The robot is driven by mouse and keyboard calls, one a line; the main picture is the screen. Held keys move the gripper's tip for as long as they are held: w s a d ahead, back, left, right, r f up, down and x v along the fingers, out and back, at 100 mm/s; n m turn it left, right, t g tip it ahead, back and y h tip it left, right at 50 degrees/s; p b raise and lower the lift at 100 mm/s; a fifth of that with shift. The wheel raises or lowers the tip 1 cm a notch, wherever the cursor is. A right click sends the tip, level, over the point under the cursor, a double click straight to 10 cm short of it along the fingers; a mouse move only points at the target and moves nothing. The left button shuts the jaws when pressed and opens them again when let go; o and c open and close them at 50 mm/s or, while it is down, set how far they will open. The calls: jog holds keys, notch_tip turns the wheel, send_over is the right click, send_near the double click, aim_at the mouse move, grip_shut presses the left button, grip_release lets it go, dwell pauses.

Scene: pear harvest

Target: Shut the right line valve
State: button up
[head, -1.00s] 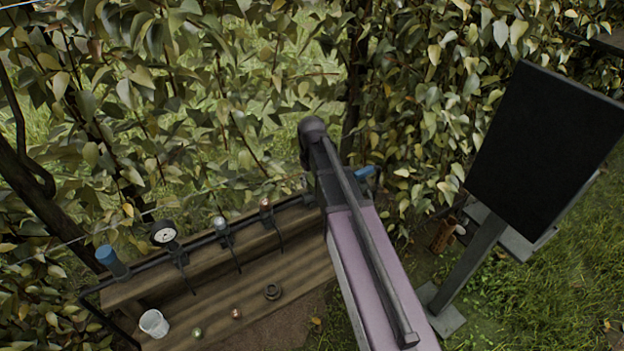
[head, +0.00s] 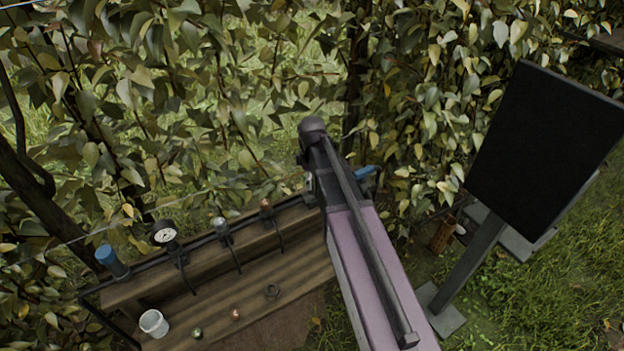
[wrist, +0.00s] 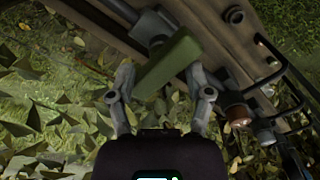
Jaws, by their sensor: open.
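In the wrist view, a green bar-shaped valve handle (wrist: 170,62) lies at a slant on a pipe fitting on the wooden rack. My gripper (wrist: 163,88) is open, with one finger on each side of the handle's near end. I cannot tell whether either finger touches it. In the head view, the gripper and this handle are hidden behind my arm. A blue piece (head: 366,173) shows just right of my arm, at the right end of the pipe line.
A wooden rack (head: 215,262) carries a dark pipe with a pressure gauge (head: 164,233), small fittings and a blue cylinder (head: 111,260). A white cup (head: 154,323) and small round parts lie on its lower shelf. A black panel (head: 545,145) stands right. Foliage is behind.

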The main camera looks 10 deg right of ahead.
jog(key=n, duration=0.9)
notch_tip(320, 180, up, 14)
jog(key=p, duration=1.4)
jog(key=s+r+m+p, duration=1.2)
jog(key=s+m, duration=0.3)
jog(key=m, duration=0.5)
jog(key=shift+s+d+r, duration=0.15)
jog(key=shift+d+r, duration=0.05)
dwell(0.8)
dwell(0.4)
jog(key=w+f+n+b, duration=1.2)
jog(key=w, duration=0.3)
jog(key=shift+w+a+f, duration=0.2)
jog(key=shift+f, duration=0.2)
